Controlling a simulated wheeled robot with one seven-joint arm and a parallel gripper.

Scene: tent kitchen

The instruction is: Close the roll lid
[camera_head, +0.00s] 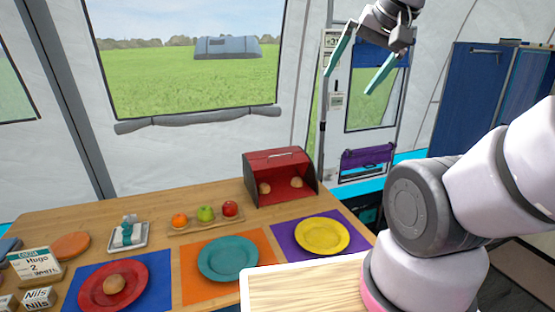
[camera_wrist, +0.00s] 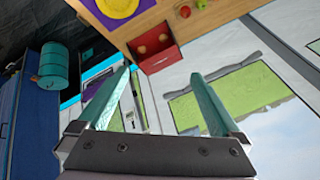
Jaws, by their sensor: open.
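A red bread box (camera_head: 281,163) with dark side walls stands at the back of the wooden table. Its front is open, with the red roll lid up at the top and a handle (camera_head: 284,155) on it. Two bread rolls show inside. My gripper (camera_head: 359,80) is high above and to the right of the box, its two teal fingers spread apart with nothing between them. In the wrist view the fingers (camera_wrist: 163,80) are wide apart, and the box (camera_wrist: 157,57) appears beyond them, near the top, well away from the fingertips.
A yellow plate (camera_head: 322,236) lies in front of the box on a purple mat. A wooden board with fruit (camera_head: 205,218) is to its left. Teal (camera_head: 228,258) and red plates stand further left. The space above the box is clear.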

